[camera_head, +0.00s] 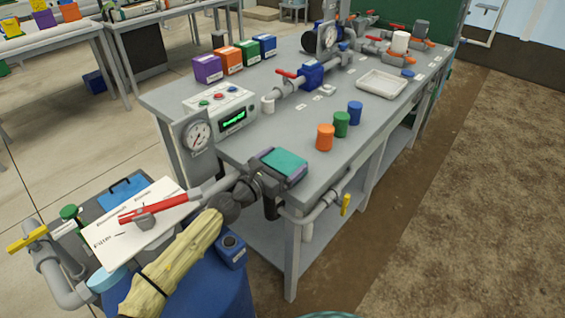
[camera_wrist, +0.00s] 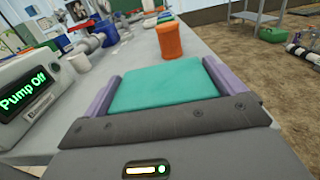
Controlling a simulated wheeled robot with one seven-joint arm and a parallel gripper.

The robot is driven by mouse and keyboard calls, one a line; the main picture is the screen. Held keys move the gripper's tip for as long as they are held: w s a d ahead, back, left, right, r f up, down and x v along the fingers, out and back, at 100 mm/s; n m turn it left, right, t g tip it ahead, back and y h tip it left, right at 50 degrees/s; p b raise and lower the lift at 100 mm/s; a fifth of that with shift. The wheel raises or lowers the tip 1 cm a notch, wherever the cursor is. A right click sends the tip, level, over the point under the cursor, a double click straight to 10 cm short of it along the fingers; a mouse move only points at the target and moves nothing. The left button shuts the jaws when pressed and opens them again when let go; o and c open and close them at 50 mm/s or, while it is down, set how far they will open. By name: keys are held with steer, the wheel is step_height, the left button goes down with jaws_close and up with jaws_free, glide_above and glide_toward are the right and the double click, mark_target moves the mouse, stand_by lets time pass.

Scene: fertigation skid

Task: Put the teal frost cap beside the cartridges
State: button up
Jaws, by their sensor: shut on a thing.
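The teal frost cap (camera_head: 285,161) is a flat, squarish block held between the two purple fingers of my gripper (camera_head: 279,167). In the wrist view the cap (camera_wrist: 155,88) fills the space between the fingers (camera_wrist: 160,75), one on each side. They are above the near end of the bench. The cartridges stand upright in a row to the right and farther along: an orange one (camera_head: 325,138), a green one (camera_head: 341,124) and a blue one (camera_head: 355,113). In the wrist view the orange cartridge (camera_wrist: 169,41) stands just beyond the cap.
A control box with a green display (camera_head: 232,120) and a gauge (camera_head: 197,135) stand left of my gripper. Pipework with a blue valve (camera_head: 312,75) and a white tray (camera_head: 382,84) lie behind. Bare bench top (camera_head: 285,128) shows left of the cartridges.

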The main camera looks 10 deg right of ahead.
steer(key=shift+f, duration=0.15)
steer(key=o, duration=0.6)
steer(key=shift+o, duration=0.2)
steer(key=shift+s+a, duration=0.1)
steer(key=shift+a, duration=0.15)
steer(key=p+v, duration=0.1)
steer(key=v, duration=0.6)
steer(key=shift+d, duration=0.2)
steer(key=shift+a, duration=0.15)
